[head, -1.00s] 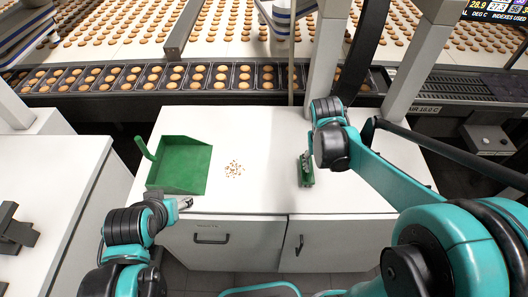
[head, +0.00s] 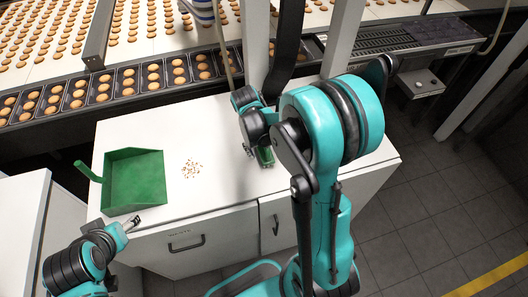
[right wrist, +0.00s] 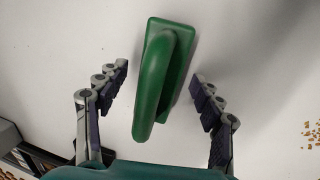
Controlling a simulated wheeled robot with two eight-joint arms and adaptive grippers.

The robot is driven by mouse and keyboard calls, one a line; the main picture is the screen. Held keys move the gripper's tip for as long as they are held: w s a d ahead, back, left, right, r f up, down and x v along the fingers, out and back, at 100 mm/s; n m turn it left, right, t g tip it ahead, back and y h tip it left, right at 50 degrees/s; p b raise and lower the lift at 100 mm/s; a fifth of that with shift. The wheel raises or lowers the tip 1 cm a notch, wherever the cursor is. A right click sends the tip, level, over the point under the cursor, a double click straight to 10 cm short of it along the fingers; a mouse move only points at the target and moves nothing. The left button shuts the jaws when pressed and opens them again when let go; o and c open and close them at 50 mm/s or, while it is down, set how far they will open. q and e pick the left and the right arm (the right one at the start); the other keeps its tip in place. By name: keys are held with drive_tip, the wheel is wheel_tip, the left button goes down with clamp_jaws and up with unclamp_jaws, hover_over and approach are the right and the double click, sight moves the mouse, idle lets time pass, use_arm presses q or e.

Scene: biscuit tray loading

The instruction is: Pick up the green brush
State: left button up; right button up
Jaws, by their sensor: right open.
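The green brush (head: 265,156) lies on the white counter, partly hidden by my right arm in the head view. In the right wrist view the brush (right wrist: 158,82) shows from above with its looped handle. My right gripper (right wrist: 160,73) is open, with one finger on each side of the brush and a gap to it on both sides. In the head view my right gripper (head: 252,150) is at the brush, mostly hidden by the arm. My left gripper (head: 131,221) is at the counter's front left edge, away from the brush; its jaws are too small to judge.
A green dustpan (head: 134,181) stands on the counter's left part, with crumbs (head: 191,169) between it and the brush. A conveyor with biscuit trays (head: 128,82) runs behind. A post (head: 255,40) rises behind the brush. The counter between dustpan and brush is otherwise clear.

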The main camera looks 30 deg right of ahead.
drive_tip(key=c, duration=1.5)
clamp_jaws()
drive_tip(key=shift+r, duration=0.1)
drive_tip(key=shift+r, duration=0.55)
wheel_tip(320, 180, up, 3)
drive_tip(key=shift+p, duration=0.75)
drive_tip(key=s+d+r+p, duration=0.2)
drive_tip(key=s+d+r, duration=0.4)
drive_tip(key=s+d, duration=0.2)
drive_tip(key=shift+s+r, duration=0.3)
drive_tip(key=shift+r, duration=0.1)
